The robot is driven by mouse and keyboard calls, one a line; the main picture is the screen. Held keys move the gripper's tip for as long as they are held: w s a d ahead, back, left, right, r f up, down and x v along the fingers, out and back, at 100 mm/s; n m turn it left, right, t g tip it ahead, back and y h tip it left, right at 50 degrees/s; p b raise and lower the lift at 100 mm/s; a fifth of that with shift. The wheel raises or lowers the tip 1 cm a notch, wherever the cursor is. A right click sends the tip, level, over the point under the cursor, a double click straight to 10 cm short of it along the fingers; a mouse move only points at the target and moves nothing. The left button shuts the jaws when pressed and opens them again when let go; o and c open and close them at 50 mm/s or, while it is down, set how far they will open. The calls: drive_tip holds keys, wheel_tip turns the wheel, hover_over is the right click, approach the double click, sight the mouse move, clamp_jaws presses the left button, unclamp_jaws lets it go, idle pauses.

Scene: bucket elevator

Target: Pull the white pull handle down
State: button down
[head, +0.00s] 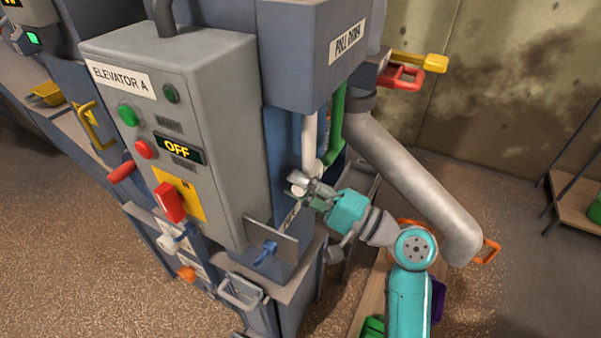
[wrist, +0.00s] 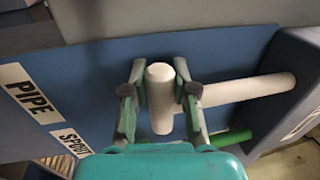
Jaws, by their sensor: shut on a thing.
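The white pull handle (head: 309,135) hangs from the underside of the blue-grey box at the top of the elevator. In the wrist view it shows as a white rod with a rounded crossbar (wrist: 160,92). My gripper (head: 303,184) is at the rod's lower end. In the wrist view its two fingers are shut on the crossbar, one on each side. In the head view my gripper hides most of the crossbar.
A green handle (head: 337,125) hangs close to the right of the white one. A grey pipe (head: 415,175) slants down on the right. The grey control box (head: 215,150), reading "OFF", stands left. Blue panel (wrist: 80,70) lies behind the handle.

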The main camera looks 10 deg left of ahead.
wheel_tip(320, 180, down, 7)
drive_tip(key=shift+f, duration=0.2)
drive_tip(key=c, duration=0.9)
unclamp_jaws()
drive_tip(key=shift+r, duration=0.1)
drive_tip(key=shift+v, duration=6.05)
